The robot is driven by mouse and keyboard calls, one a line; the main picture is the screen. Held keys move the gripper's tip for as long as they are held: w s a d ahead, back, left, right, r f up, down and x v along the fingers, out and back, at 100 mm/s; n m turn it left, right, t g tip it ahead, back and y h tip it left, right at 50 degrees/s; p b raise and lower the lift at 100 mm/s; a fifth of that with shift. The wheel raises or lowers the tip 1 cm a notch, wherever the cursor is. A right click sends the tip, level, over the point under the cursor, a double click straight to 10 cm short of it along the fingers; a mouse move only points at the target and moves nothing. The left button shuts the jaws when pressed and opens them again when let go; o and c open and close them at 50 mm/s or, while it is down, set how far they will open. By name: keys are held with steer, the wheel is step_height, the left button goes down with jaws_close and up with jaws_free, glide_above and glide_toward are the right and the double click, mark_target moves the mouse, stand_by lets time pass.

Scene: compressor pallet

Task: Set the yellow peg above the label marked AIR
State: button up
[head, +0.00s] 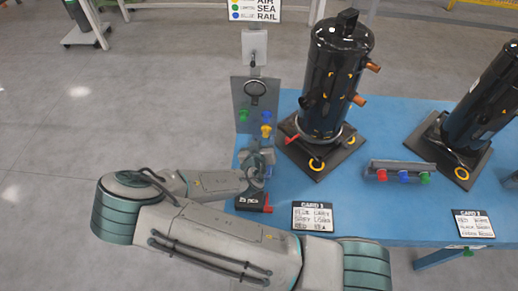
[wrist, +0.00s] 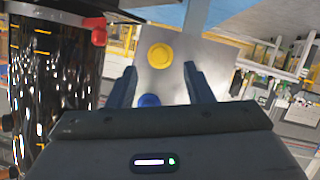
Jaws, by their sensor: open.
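The yellow peg (head: 266,130) is on an upright grey panel (head: 242,94) at the table's left end, with a green peg (head: 243,116) to its left. In the wrist view the yellow peg's round face (wrist: 160,55) lies just beyond my fingertips, and a blue peg (wrist: 149,100) shows between the fingers. My gripper (wrist: 160,80) is open and faces the panel. In the head view my gripper (head: 264,158) is small, just below the pegs. The word AIR is on the sign (head: 268,10) at the top edge, partly cut off, above SEA and RAIL.
A black compressor (head: 335,80) stands close right of the panel; another (head: 488,105) is farther right. A rack (head: 400,166) with red, blue and green pegs lies between them.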

mark_target(265, 135)
steer(key=shift+p+x, duration=0.35)
steer(key=shift+x, duration=1.95)
jaws_close()
